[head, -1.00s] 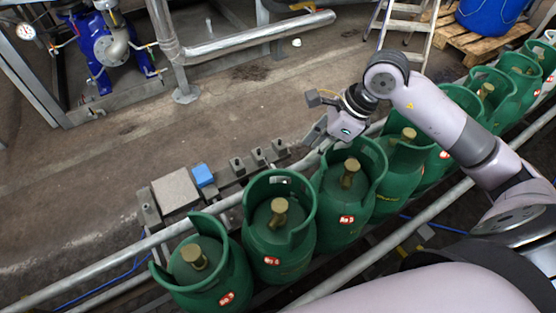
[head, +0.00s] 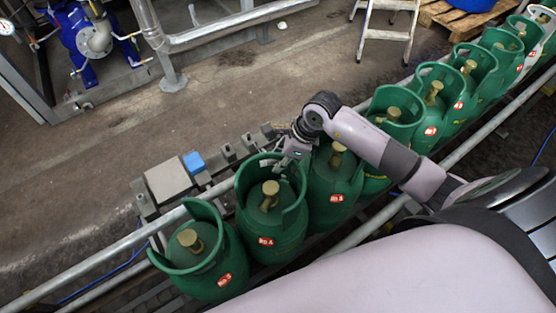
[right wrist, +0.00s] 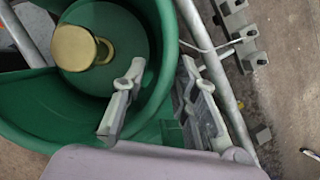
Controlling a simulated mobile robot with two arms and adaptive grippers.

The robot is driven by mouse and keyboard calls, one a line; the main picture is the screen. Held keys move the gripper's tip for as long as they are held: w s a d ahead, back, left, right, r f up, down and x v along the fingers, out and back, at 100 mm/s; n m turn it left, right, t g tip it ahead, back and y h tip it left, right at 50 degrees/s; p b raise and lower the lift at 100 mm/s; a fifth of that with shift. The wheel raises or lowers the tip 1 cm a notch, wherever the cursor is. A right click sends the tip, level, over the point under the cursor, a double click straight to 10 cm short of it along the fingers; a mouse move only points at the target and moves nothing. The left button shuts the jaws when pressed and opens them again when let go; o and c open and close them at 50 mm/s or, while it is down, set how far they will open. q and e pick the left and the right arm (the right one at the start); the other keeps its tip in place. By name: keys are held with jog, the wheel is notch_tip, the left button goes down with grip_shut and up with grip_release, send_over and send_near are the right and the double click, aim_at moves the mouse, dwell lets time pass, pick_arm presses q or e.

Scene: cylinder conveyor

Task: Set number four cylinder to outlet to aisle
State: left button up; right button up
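The number four cylinder (head: 272,225) is green with a brass valve and a red label that seems to read No 4. It stands upright, second from the left in the row. My right gripper (head: 284,163) is at the far right part of its collar. In the right wrist view, the gripper (right wrist: 158,82) has its fingers apart, one inside the collar and one outside, with the collar wall (right wrist: 166,50) between them. Gaps show beside the wall, so it does not look clamped. The brass valve (right wrist: 82,47) is left of the fingers. My left gripper is out of view.
Another green cylinder (head: 215,262) stands close on the left, one (head: 330,190) close on the right, and several more behind. Metal rails (head: 105,262) run along the row. A grey plate (head: 168,180) and blue block (head: 194,162) sit beyond. The floor past the rail is open.

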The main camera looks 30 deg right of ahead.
jog(key=shift+x, duration=0.85)
jog(key=shift+c, duration=0.3)
grip_shut()
